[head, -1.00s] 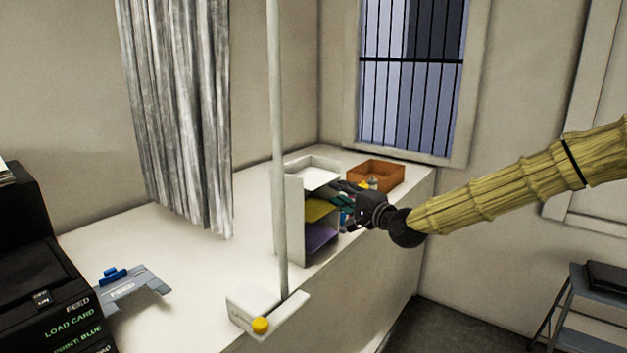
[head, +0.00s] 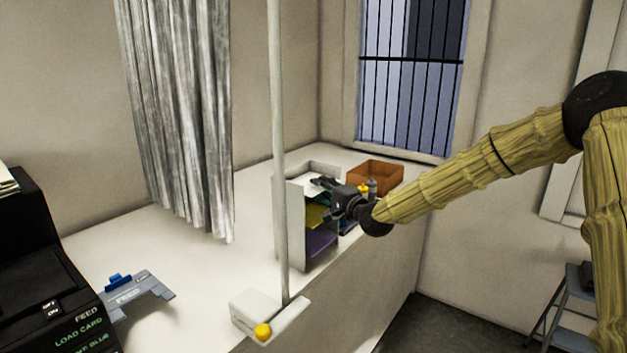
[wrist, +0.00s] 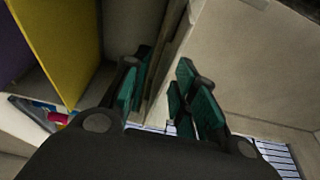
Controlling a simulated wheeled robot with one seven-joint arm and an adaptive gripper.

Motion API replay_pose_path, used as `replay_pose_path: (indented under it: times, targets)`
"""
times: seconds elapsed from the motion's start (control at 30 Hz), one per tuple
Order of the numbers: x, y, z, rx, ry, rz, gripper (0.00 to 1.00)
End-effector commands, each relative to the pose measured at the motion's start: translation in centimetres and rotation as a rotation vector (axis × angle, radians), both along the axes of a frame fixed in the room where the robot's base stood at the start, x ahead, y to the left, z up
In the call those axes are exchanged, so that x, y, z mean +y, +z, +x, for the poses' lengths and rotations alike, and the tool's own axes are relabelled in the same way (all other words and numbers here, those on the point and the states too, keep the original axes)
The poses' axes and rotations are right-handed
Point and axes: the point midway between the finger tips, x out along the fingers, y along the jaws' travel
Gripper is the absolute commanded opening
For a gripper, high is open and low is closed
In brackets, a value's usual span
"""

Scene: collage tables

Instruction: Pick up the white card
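A white card (head: 311,184) appears to lie in the top tier of the shelf unit, partly behind my gripper. My gripper (head: 326,184) is at the front edge of that top tier. In the wrist view, its teal-padded fingers (wrist: 160,95) stand apart. A thin pale edge lies between them, and I cannot tell whether it is the card or the shelf board. No grip on anything shows. A yellow card (wrist: 62,40) and a purple card (wrist: 12,50) are in the lower tiers.
The shelf unit (head: 290,225) stands on the white counter (head: 190,265), with a brown tray (head: 376,176) behind it to the right. A thin pole (head: 279,130) rises in front of the unit. A black machine (head: 40,270) is at left.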

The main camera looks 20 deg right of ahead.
Motion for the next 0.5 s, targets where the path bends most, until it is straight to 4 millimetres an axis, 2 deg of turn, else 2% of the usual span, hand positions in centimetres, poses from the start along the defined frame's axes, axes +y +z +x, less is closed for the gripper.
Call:
replay_pose_path:
  times: [0.2, 0.43, 0.47, 0.5]
  targets:
    - [0.52, -0.05, 1.31, 0.001, 0.0, 0.0, 0.28]
    - [0.57, -0.12, 1.39, 0.0, 0.001, 0.001, 0.28]
    - [0.56, -0.11, 1.39, 0.0, 0.0, 0.001, 0.26]
    - [0.54, -0.11, 1.39, 0.0, 0.0, 0.001, 0.19]
